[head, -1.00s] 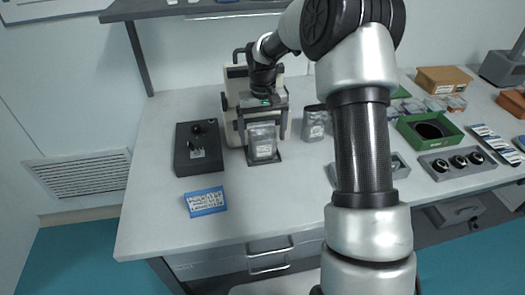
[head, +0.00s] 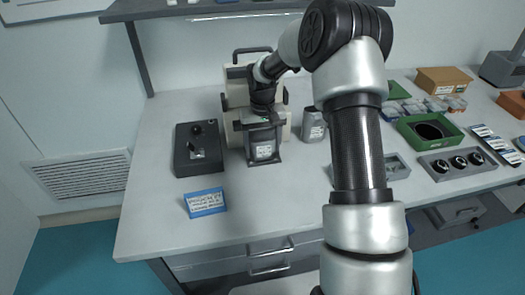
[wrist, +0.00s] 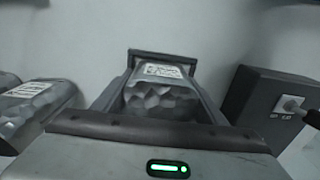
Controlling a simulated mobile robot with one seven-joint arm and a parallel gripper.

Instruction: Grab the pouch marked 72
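A silvery grey pouch with a white label (head: 264,150) stands upright at the front of the beige-backed unit on the table. It also shows in the wrist view (wrist: 160,95), where the label print is too small to read. My gripper (head: 263,145) points down over this pouch, with one finger on each side of it. The fingers look spread, and I cannot make out contact with the pouch. A second grey pouch (head: 313,124) stands to the right; it shows at the left in the wrist view (wrist: 37,108).
A dark control box (head: 184,165) with a lever stands left of the pouch. A blue-edged label card (head: 205,202) lies in front. A green tray (head: 410,140) and a grey holder with round parts (head: 437,168) are at right.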

